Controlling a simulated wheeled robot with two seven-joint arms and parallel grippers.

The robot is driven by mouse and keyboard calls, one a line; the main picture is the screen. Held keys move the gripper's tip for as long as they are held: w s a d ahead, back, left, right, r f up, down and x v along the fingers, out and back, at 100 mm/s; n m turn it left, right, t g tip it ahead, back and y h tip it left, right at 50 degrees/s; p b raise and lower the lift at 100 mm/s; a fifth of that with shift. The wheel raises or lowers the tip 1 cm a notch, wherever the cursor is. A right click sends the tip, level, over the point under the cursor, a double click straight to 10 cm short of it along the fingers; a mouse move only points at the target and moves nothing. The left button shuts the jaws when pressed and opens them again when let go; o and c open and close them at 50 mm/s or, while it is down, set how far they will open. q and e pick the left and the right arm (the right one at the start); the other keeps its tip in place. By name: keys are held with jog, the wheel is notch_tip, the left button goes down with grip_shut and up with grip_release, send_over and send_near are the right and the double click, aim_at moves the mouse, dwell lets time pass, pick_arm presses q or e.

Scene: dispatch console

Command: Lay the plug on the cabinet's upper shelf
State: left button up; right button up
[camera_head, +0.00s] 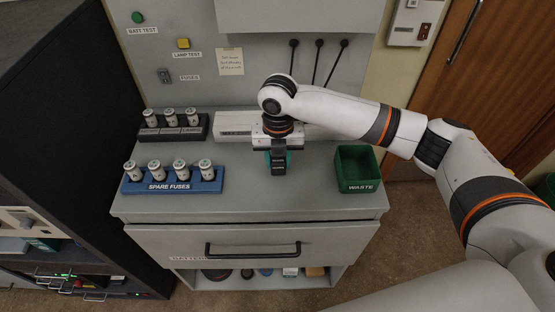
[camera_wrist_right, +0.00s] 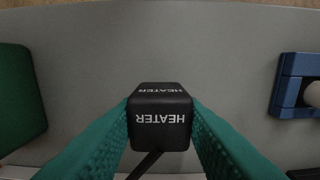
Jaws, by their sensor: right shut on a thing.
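The plug is a black block lettered HEATER (camera_wrist_right: 160,128), with a black cord leading off it in the wrist view. My right gripper (camera_wrist_right: 162,112) is shut on it, its teal fingers pressing both sides. In the head view the plug (camera_head: 279,168) shows below my right gripper (camera_head: 278,154), over the middle of the grey counter; whether it touches the counter I cannot tell. A dark cabinet (camera_head: 62,110) stands at the left, with equipment on shelves at its lower front. Its upper shelf is not clearly seen. My left gripper is not in view.
On the counter (camera_head: 250,207), a blue spare-fuse rack (camera_head: 172,186) and a dark fuse holder (camera_head: 150,134) stand left, a green waste bin (camera_head: 358,185) right. A white strip (camera_head: 235,123) lies behind the gripper. Below are a drawer handle (camera_head: 252,250) and a filled open shelf.

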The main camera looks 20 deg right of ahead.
aim_at(278, 159)
jog(key=shift+d+f, duration=0.1)
jog(key=shift+f, duration=0.6)
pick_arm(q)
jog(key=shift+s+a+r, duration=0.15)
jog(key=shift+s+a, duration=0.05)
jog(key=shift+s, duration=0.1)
pick_arm(e)
jog(key=shift+f, duration=0.1)
jog(key=o, duration=1)
pick_arm(q)
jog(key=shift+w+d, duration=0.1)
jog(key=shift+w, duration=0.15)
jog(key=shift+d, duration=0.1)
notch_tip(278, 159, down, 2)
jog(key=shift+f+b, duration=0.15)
jog(key=shift+b, duration=1)
pick_arm(e)
notch_tip(278, 159, up, 12)
